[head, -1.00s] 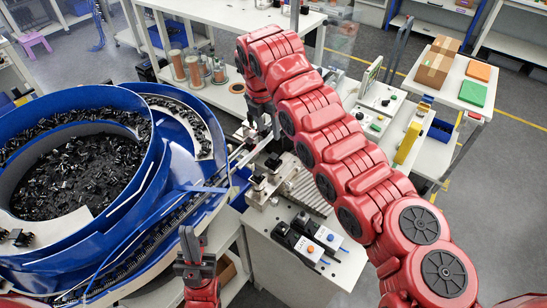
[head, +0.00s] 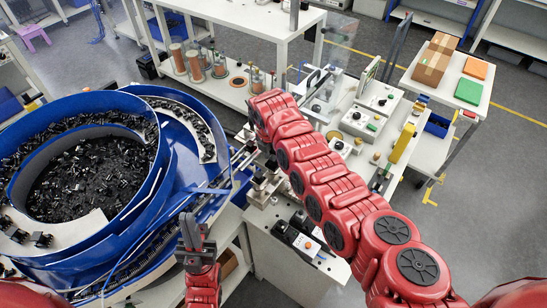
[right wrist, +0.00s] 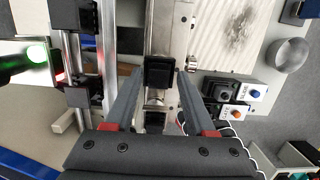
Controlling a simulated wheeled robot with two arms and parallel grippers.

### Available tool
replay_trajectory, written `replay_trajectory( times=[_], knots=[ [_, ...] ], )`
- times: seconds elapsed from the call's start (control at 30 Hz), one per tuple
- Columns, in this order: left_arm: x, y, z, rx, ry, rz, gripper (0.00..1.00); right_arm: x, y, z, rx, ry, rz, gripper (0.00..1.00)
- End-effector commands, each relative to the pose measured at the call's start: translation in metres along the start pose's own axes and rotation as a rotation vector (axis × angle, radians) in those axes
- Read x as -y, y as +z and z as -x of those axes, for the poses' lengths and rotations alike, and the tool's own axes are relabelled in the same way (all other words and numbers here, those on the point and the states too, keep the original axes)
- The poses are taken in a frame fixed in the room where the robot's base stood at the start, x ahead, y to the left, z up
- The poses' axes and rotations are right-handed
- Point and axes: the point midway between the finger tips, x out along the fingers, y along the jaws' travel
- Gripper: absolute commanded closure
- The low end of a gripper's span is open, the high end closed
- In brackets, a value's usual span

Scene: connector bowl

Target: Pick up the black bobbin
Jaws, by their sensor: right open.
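In the right wrist view a small black square block, which looks like the black bobbin (right wrist: 159,72), sits on a metal track. My right gripper (right wrist: 158,76) is open, with one fingertip on each side of it; I cannot tell whether they touch it. A second black piece (right wrist: 155,118) lies lower on the same track. In the head view the right arm reaches to the feeder track beside the blue bowl, and its fingers are mostly hidden. My left gripper (head: 190,232) points up in front of the bowl with nothing visible in it; its finger gap is unclear.
The blue bowl feeder (head: 150,200) full of black parts stands at left. Black boxes with buttons (head: 297,238) stand near the track. Copper-coloured spools (head: 178,58) stand on the back bench. A side table (head: 440,92) holds cardboard boxes and coloured blocks.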

Motion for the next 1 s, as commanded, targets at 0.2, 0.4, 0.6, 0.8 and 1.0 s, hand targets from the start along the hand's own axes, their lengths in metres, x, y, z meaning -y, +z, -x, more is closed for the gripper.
replay_trajectory(
  times=[0.2,0.4,0.6,0.8,1.0],
  knots=[
    [0.0,0.0,0.0,0.0,0.0,0.0,1.0,-0.001,-0.001,-0.002,0.0,0.002,0.001,0.47],
    [0.0,0.0,0.0,0.0,0.0,0.0,1.0,-0.001,-0.001,-0.002,-0.001,0.002,0.001,0.83],
    [0.0,0.0,0.0,0.0,0.0,0.0,1.0,-0.001,-0.001,-0.002,-0.001,0.002,0.001,1.0],
    [0.0,0.0,0.001,0.0,0.0,0.0,1.0,-0.001,-0.001,-0.002,-0.001,0.002,0.0,1.0],
    [-0.001,0.003,0.015,0.0,0.0,0.0,1.0,-0.001,0.004,0.017,0.0,0.004,-0.001,1.0]
  ],
)
